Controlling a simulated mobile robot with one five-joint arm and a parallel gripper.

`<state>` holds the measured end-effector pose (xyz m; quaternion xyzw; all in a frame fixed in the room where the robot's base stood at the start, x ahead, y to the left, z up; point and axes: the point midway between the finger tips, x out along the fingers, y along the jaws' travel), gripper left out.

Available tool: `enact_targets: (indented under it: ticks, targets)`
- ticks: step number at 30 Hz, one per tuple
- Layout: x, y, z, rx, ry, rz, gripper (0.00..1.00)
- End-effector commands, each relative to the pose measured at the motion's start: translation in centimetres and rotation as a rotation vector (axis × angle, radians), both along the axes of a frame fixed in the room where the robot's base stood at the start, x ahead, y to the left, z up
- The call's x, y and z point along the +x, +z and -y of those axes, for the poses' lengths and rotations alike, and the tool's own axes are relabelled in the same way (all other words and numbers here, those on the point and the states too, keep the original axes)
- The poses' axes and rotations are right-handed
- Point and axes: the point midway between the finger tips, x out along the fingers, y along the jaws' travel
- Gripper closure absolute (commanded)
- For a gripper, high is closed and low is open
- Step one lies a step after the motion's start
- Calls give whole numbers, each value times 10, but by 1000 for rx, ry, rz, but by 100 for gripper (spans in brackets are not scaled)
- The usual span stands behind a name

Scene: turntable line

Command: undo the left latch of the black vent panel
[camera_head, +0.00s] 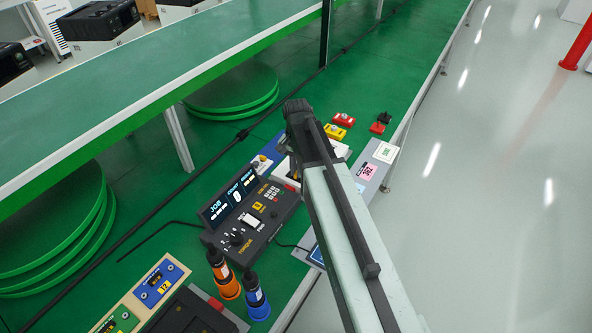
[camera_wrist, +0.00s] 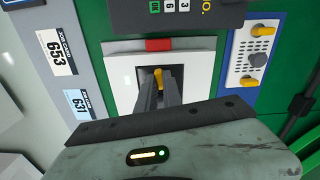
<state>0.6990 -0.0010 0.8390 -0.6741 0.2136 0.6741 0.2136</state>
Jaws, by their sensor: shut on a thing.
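In the wrist view my gripper (camera_wrist: 157,88) is shut on a small yellow lever (camera_wrist: 158,75). The lever stands in a dark recess inside a white frame (camera_wrist: 121,72), which has a red tab (camera_wrist: 158,44) at its top. My fingers hide most of the recess. I cannot tell whether this lever belongs to the vent panel. In the head view a dark panel (camera_head: 192,314) is cut off at the bottom edge; whether it is the black vent panel is unclear, and no left latch can be made out. My own arm hides my fingers in the head view.
A black control box (camera_head: 250,214) stands left of my arm, with an orange bottle (camera_head: 226,283) and a blue bottle (camera_head: 254,297) in front. In the wrist view a blue panel with a white plate (camera_wrist: 254,55) lies right of the frame. The floor at right is open.

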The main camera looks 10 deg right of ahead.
Motion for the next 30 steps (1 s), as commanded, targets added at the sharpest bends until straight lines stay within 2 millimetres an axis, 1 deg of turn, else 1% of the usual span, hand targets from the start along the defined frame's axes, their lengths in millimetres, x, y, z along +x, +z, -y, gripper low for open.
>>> enact_targets:
  ticks: [30]
  targets:
    - [0,0,-2,0,950,-1,100]
